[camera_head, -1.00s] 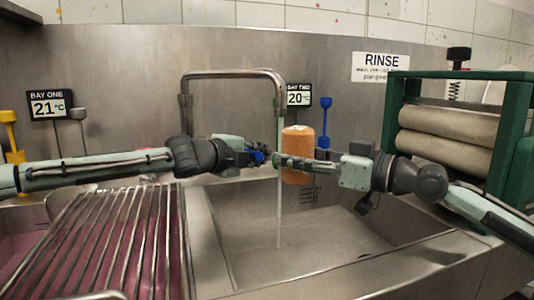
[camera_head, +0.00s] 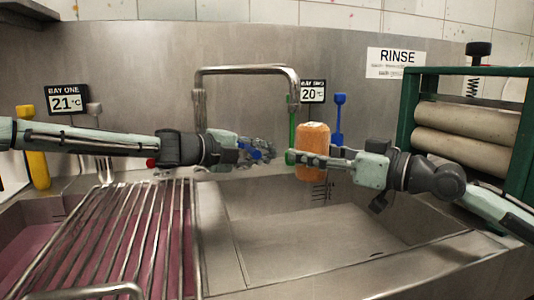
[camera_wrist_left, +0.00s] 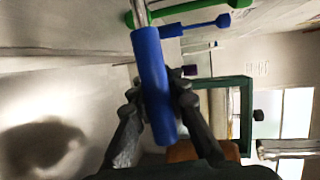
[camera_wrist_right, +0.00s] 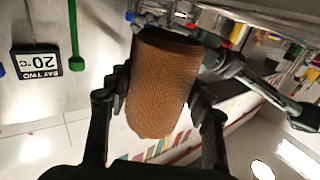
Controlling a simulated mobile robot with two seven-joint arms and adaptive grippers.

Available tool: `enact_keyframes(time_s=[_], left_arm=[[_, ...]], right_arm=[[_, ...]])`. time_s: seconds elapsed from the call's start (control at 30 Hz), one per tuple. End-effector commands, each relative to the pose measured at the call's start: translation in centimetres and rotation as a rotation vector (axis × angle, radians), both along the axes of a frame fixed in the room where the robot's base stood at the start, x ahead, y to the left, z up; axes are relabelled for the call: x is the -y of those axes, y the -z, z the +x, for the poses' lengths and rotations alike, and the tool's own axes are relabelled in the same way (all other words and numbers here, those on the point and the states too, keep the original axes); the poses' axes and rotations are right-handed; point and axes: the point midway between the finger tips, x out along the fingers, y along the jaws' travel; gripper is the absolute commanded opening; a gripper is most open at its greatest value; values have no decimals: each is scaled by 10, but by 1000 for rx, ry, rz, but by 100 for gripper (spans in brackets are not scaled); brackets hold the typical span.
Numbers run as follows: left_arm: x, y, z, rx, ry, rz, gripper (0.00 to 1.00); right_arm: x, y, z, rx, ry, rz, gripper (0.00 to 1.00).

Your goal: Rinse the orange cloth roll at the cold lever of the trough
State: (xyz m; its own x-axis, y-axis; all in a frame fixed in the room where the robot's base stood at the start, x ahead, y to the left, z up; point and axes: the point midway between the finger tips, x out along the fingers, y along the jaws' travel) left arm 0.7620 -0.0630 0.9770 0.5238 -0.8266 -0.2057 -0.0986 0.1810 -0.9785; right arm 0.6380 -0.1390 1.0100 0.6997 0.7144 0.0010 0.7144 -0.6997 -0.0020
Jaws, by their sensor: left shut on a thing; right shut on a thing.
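The orange cloth roll (camera_head: 313,150) is upright in my right gripper (camera_head: 306,158), held above the trough basin (camera_head: 330,240). The right wrist view shows the roll (camera_wrist_right: 163,80) between both fingers. My left gripper (camera_head: 264,151) is shut on a blue lever handle (camera_wrist_left: 152,80), which shows clearly in the left wrist view. In the head view the fingers partly cover this blue handle. The spout (camera_head: 292,82) hangs just left of the roll. No water stream shows under it.
Another blue lever (camera_head: 339,118) stands behind the roll, and a green lever (camera_head: 292,130) stands behind the spout. A metal rack (camera_head: 120,235) covers the left bay. A green-framed roller wringer (camera_head: 460,125) stands at the right. The basin floor is clear.

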Motion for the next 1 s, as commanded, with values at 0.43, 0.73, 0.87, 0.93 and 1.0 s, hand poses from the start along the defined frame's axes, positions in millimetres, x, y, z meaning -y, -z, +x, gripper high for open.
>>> enact_keyframes(time_s=[0.43, 0.73, 0.87, 0.93, 1.0], left_arm=[[-1, 1, 0, -1, -1, 0, 39], [-20, -5, -10, 0, -4, -1, 39], [-43, -11, -25, 1, -5, -2, 39], [-55, -14, -33, 1, -4, -2, 39], [-68, -17, -41, 1, -5, -2, 39]], right_arm=[[0, -1, 0, 1, 0, 0, 19], [0, -1, 0, 1, 0, 0, 19], [0, -1, 0, 1, 0, 0, 19], [0, -1, 0, 1, 0, 0, 19], [0, -1, 0, 1, 0, 0, 19]])
